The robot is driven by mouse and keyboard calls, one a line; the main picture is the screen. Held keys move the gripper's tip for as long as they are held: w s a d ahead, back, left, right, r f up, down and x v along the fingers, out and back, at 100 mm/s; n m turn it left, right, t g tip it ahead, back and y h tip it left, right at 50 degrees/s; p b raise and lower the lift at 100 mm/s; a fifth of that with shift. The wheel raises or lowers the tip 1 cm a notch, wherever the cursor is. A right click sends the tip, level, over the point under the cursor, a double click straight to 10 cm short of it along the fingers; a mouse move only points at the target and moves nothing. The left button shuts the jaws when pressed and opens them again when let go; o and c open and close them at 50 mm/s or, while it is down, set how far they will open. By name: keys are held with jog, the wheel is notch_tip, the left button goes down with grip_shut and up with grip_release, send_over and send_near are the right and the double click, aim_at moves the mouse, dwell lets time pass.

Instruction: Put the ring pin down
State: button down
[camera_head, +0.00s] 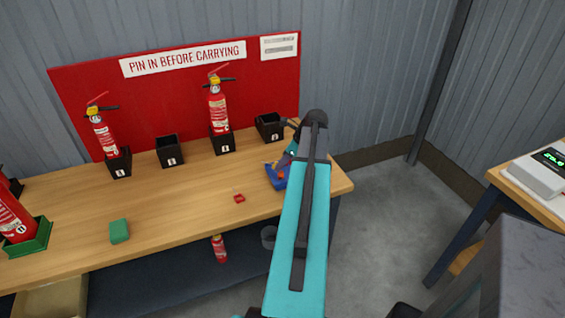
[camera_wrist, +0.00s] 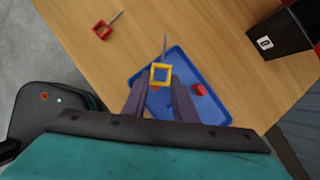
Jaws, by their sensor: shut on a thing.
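My gripper (camera_wrist: 161,82) is shut on a ring pin (camera_wrist: 161,66) with a square yellow ring and a thin grey shaft, seen in the wrist view. The shaft points away from the fingers. Behind it in that view is a blue tray (camera_wrist: 215,113), holding small red pieces (camera_wrist: 199,89). I cannot tell how high the pin is above the tray. In the head view the tray (camera_head: 272,183) lies near the table's right end; my arm partly hides it and most of the gripper.
A red ring pin (camera_wrist: 102,29) lies on the wooden table (camera_head: 185,202), left of the tray. A green block (camera_head: 119,231) lies further left. Fire extinguishers (camera_head: 218,112) and black holders (camera_head: 169,151) line the back. A scale (camera_head: 540,174) stands on another table at right.

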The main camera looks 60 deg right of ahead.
jog(key=shift+f, duration=0.5)
jog(key=c, duration=1.4)
grip_release()
jog(key=shift+c, duration=0.2)
jog(key=shift+r, duration=0.1)
jog(key=shift+r, duration=0.45)
jog(key=b+v, duration=0.1)
jog(key=v, duration=1.1)
jog(key=shift+b, duration=0.35)
jog(key=shift+c, duration=1)
